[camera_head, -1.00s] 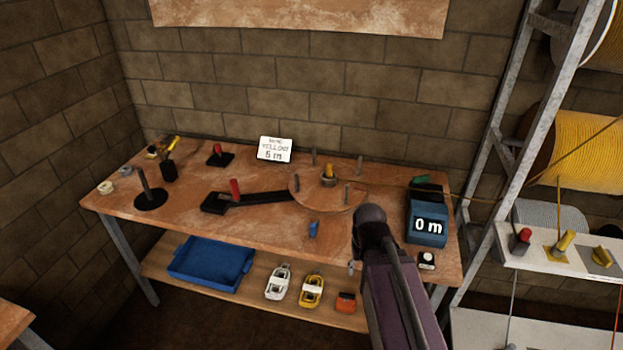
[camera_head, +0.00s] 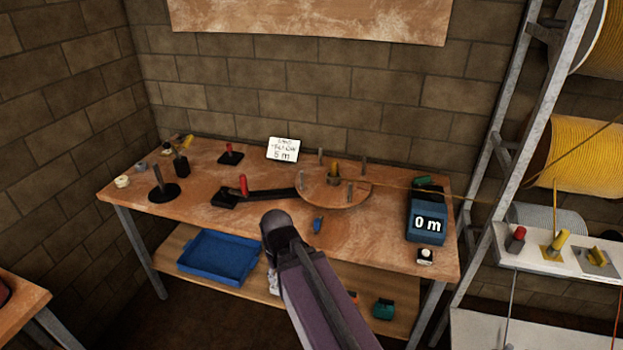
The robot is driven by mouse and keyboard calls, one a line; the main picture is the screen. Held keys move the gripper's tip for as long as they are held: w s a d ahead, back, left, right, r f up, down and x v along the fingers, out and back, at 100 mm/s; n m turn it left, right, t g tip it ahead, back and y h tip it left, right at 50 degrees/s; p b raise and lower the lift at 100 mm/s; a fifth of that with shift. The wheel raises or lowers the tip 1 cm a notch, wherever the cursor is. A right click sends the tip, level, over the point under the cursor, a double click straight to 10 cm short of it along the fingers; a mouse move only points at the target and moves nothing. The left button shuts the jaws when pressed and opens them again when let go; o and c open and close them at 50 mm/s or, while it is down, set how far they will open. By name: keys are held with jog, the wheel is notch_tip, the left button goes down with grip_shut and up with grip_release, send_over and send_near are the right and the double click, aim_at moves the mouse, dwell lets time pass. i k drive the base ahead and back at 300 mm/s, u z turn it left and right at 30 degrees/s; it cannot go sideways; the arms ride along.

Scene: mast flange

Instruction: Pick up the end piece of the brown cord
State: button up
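A thin orange-brown cord (camera_head: 420,190) runs from the round wooden disc (camera_head: 314,192) on the bench, past the blue meter, to the rack at the right. I cannot tell for sure that it is the brown cord. A small yellow-brown piece (camera_head: 334,169) stands at the disc's hub, and I cannot tell whether it is an end piece. On the white ledge at the right sit a red piece (camera_head: 516,238), a yellow piece (camera_head: 558,243) and a yellowish piece (camera_head: 597,256) on a grey plate. My arm reaches up in front of the bench; my gripper's fingers do not show.
The bench (camera_head: 385,235) holds a blue meter (camera_head: 427,222) reading 0 m, a small blue item (camera_head: 318,225), a red-handled lever (camera_head: 243,185) and a sign (camera_head: 283,150). A blue tray (camera_head: 217,258) is on the lower shelf. Large yellow spools (camera_head: 577,150) hang on the rack.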

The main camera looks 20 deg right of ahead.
aim_at(334, 162)
jog(key=z, duration=0.5)
jog(key=k, duration=0.15)
jog(key=u, duration=2.05)
jog(key=k, duration=1)
jog(key=z, duration=0.5)
jog(key=k, duration=0.35)
jog(key=z, duration=0.8)
jog(key=i, duration=0.65)
jog(key=z, duration=0.35)
